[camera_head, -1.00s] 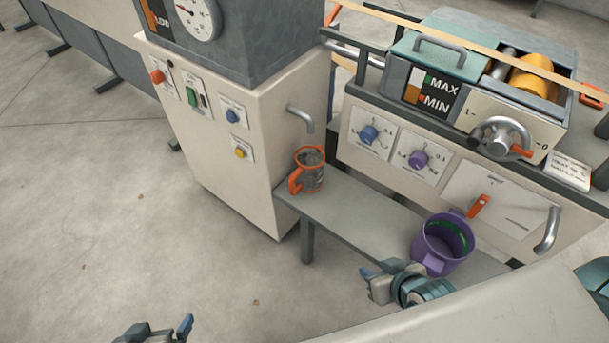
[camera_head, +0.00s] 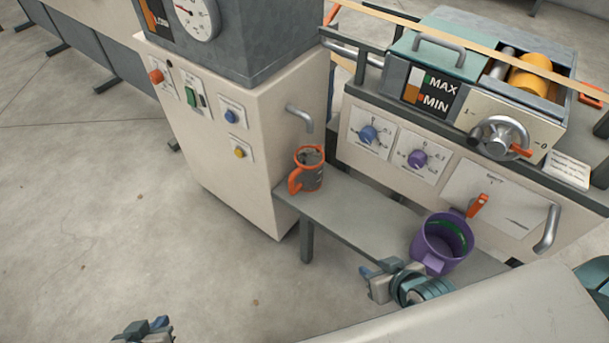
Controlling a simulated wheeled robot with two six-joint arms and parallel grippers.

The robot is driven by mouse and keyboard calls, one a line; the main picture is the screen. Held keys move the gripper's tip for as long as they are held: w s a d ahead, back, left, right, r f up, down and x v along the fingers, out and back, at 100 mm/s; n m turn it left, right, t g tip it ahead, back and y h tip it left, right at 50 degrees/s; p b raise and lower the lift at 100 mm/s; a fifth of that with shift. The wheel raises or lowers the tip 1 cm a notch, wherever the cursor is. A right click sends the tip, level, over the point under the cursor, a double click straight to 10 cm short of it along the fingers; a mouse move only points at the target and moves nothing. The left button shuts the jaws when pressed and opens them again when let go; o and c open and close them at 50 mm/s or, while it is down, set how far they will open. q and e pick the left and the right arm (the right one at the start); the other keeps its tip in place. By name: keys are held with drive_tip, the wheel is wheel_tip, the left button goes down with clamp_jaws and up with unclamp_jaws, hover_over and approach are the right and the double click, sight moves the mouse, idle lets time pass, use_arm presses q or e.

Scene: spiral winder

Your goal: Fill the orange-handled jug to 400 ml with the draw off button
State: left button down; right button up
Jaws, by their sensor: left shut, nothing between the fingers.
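The orange-handled jug (camera_head: 311,172) is a grey, see-through vessel with an orange rim and handle. It stands upright on the left end of the grey bench (camera_head: 350,218), below a bent metal spout (camera_head: 303,117) on the cream cabinet. Its fill level is too small to read. The cabinet front has a blue button (camera_head: 231,116) and a yellow button (camera_head: 239,152); their labels are unreadable. My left gripper (camera_head: 146,329) is shut and empty at the bottom edge, far from cabinet and jug. My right gripper (camera_head: 372,280) is beside the bench's front edge; its jaw state is unclear.
A purple jug (camera_head: 440,240) stands on the bench's right part, near my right gripper. The cabinet also carries a red knob (camera_head: 157,76), a green switch (camera_head: 191,95) and a dial gauge (camera_head: 199,17). The floor in front of the cabinet is clear.

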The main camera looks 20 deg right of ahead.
use_arm(q)
drive_tip(key=shift+s+f, duration=0.15)
drive_tip(key=shift+s, duration=0.15)
drive_tip(key=shift+w+r, duration=0.2)
drive_tip(key=shift+w, duration=0.2)
idle(0.3)
